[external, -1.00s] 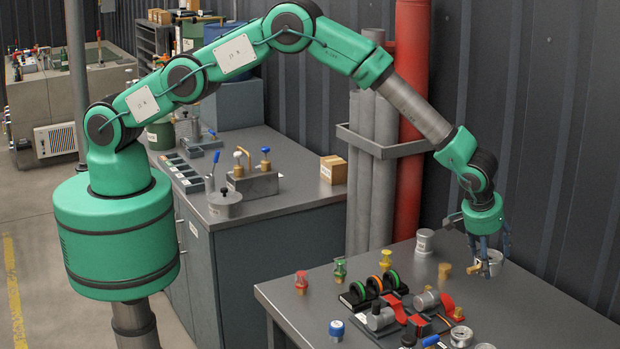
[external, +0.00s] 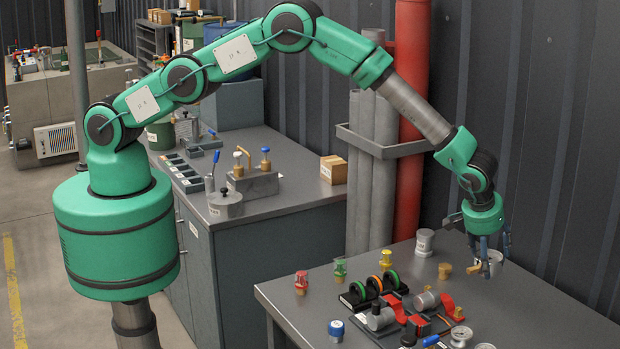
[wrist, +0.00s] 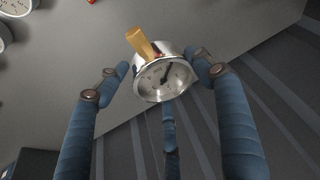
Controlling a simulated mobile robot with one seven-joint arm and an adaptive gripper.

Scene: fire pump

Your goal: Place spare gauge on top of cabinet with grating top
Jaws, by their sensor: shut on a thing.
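The gauge (wrist: 166,76) is a round silver dial with a white face and a brass stem. It sits between the blue fingers of my gripper (wrist: 160,78) in the wrist view, and the gripper is shut on it. In the external view my gripper (external: 494,250) points down at the right-hand table, with the gauge (external: 490,262) low between its fingers. I cannot tell whether the gauge touches the tabletop. A grey cabinet (external: 280,238) stands left of this table. Its top looks plain, and I cannot make out a grating on any cabinet.
The table (external: 560,312) holds red, green and yellow-topped fittings, valve parts and other gauges (external: 461,336) left of my gripper. A white-grey cylinder (external: 425,242) stands close by. A red pipe (external: 405,140) and grey pipes rise behind. The cabinet's front right top is mostly clear.

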